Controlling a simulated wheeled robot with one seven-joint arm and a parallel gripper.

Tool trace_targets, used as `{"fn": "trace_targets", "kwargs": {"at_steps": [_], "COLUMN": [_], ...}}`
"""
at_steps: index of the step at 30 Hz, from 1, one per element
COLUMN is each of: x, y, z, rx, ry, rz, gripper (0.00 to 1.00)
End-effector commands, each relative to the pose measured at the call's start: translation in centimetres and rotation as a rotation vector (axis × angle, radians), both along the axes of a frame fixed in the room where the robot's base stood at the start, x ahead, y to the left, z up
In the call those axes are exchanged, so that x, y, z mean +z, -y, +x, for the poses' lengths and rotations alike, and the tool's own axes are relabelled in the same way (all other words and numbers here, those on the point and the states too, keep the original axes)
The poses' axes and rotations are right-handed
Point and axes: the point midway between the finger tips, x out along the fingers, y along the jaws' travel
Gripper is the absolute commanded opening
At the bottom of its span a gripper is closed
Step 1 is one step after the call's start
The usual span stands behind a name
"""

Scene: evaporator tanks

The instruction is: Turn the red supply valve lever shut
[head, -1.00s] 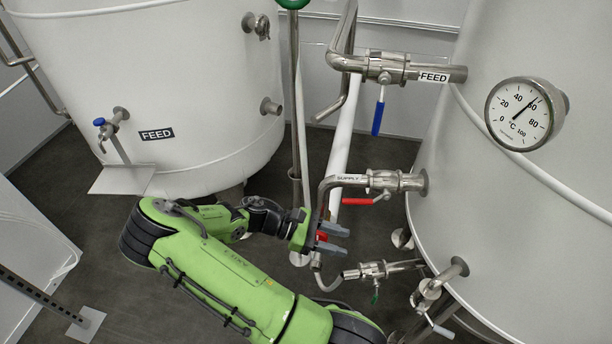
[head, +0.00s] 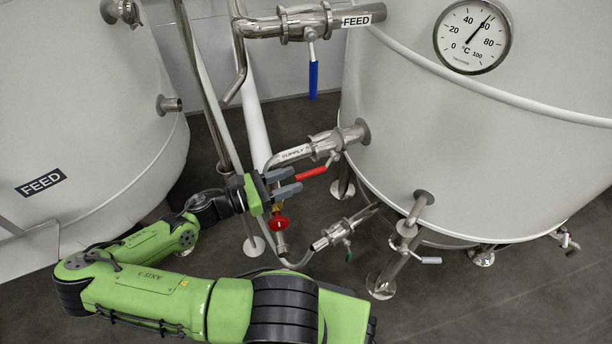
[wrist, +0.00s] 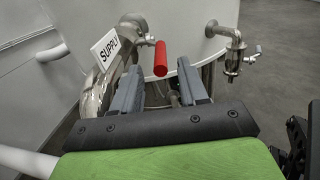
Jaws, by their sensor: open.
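The red supply valve lever (head: 312,172) lies roughly along the pipe labelled SUPPLY (head: 296,154), below its valve body. It points toward my gripper, and its free end overlaps the fingertips in the head view. My gripper (head: 296,181) is open, with its two grey fingers toward the lever. In the wrist view the red lever (wrist: 160,58) appears centred between the fingertips (wrist: 160,72), mostly beyond them. I cannot tell whether its end is inside the gap; no contact shows. The SUPPLY label (wrist: 106,50) is left of the lever.
A FEED pipe (head: 357,20) with a blue lever (head: 313,78) is above. A red round handle (head: 279,222) sits just below my gripper. A green-handled valve (head: 340,233) is lower right. Vertical pipes pass behind my gripper. The large tank (head: 440,120) bounds the right.

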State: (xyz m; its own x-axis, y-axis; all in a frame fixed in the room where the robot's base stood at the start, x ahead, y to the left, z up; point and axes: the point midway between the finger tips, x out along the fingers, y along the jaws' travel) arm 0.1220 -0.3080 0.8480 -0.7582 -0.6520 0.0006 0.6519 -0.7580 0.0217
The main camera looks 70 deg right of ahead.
Motion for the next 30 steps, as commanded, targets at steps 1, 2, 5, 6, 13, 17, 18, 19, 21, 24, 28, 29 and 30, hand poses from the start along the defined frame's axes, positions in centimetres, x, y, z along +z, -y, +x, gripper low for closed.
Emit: {"fn": "trace_targets", "kwargs": {"at_steps": [1, 2, 5, 6, 13, 17, 18, 19, 21, 24, 28, 29, 30], "x": [-0.2, -0.2, -0.2, -0.1, 0.0, 0.0, 0.0, 0.0, 0.0, 0.0, 0.0, 0.0, 0.0], "y": [0.8, 1.2, 2.4, 2.8, 3.6, 3.6, 3.6, 3.6, 3.6, 3.6, 3.5, 3.5, 3.5], "z": [-1.1, -1.6, -3.0, -3.4, -4.2, -4.2, -4.1, -4.1, -4.1, -4.1, -4.1, -4.1, -4.1], "rx": [-0.007, -0.006, -0.005, -0.004, 0.0, 0.0, 0.0, 0.0, 0.0, 0.0, 0.0, 0.0, 0.0], "ry": [-0.002, -0.002, -0.001, 0.0, 0.001, 0.001, 0.001, 0.001, 0.001, 0.001, 0.001, 0.001, 0.001], "rz": [-0.002, -0.003, -0.002, -0.001, 0.0, 0.0, 0.0, 0.0, 0.0, 0.0, 0.0, 0.0, 0.0], "gripper": [0.43, 0.43, 0.43, 0.43, 0.43, 0.43, 0.39, 0.34, 0.23, 0.08, 0.0, 0.0, 0.0]}}
